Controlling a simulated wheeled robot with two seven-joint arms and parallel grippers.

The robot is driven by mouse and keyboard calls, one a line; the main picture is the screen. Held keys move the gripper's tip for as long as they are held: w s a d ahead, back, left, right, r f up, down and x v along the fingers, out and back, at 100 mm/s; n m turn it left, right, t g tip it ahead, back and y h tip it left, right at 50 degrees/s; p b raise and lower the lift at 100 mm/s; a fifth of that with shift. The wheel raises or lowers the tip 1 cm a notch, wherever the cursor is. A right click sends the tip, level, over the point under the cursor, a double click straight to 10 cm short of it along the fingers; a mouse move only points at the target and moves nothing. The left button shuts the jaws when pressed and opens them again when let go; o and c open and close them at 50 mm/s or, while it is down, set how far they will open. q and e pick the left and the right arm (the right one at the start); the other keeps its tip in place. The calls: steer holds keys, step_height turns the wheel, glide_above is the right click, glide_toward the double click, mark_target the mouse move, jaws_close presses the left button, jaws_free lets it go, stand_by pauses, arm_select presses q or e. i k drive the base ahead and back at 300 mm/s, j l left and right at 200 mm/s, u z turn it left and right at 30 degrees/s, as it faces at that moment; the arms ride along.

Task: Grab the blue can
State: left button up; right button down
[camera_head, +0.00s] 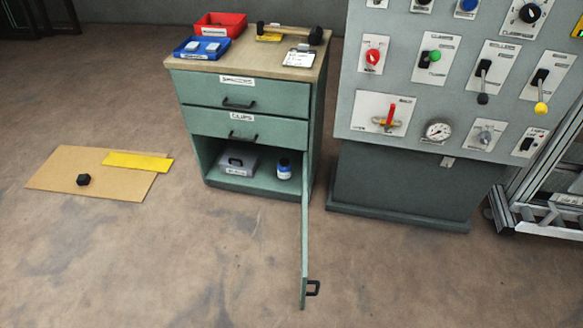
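The blue can (284,169) is a small upright container with a dark top and a blue and white label. It stands on the floor of the open lower compartment of a green cabinet (203,153), at the right side of that compartment. A grey box (238,162) with a dark handle sits to its left, a little apart. The cabinet door (305,240) is swung open toward me, to the right of the can. Neither of my grippers shows in this view.
A red bin, a blue tray (202,48) and a mallet (290,34) lie on the cabinet top. A control panel (400,75) stands to the right. A cardboard sheet (60,170) with a black piece (83,180) lies at left. The floor in front is clear.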

mark_target(283, 166)
steer(key=i+j+z, duration=0.15)
steer(key=j, duration=0.25)
steer(key=i+j+z, duration=0.2)
steer(key=j, duration=0.2)
steer(key=i+j+z, duration=0.15)
steer(key=j, duration=0.25)
steer(key=j+z, duration=0.15)
steer(key=j, duration=0.3)
steer(key=i+j+z, duration=0.15)
steer(key=j, duration=0.3)
steer(key=i+j, duration=0.1)
steer(key=j, duration=0.2)
steer(key=i+j+z, duration=0.1)
steer(key=j, duration=0.25)
